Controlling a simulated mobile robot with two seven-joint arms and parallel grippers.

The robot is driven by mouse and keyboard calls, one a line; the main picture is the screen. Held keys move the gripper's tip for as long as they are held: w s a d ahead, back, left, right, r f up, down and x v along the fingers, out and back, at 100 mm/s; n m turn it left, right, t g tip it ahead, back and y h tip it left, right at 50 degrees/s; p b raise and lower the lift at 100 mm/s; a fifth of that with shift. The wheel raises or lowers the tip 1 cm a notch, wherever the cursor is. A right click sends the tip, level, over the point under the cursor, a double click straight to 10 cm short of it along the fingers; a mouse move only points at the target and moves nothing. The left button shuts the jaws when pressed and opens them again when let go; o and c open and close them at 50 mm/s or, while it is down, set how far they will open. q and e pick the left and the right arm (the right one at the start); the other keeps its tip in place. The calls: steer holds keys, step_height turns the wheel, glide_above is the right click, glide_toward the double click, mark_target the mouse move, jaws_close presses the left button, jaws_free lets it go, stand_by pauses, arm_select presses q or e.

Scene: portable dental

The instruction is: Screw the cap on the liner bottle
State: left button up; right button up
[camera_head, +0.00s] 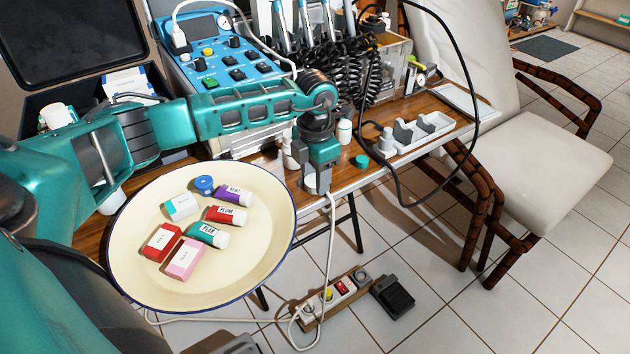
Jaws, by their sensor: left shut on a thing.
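My left gripper (317,183) reaches over the front edge of the wooden table, pointing down. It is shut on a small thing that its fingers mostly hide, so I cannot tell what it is. A teal cap (361,161) lies on the table to the right of the gripper, apart from it. A small white bottle (344,131) stands behind the gripper, to its right. Another white bottle (290,156) stands just left of the gripper, partly hidden by my arm. I cannot read a label on either, so I cannot tell which is the liner bottle. My right gripper is out of view.
A round cream tray (135,270) at the left holds several labelled bottles and boxes and a blue lid. A blue control unit (215,65) stands behind my arm. A grey-white holder (418,131) sits on the table (455,122) at right. A black hose loops over the right side.

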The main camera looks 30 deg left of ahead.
arm_select(q)
steer(key=shift+c, duration=0.7)
steer(key=shift+r, duration=0.6)
step_height(320, 180, up, 19)
steer(key=p, duration=0.3)
steer(key=shift+f, duration=0.1)
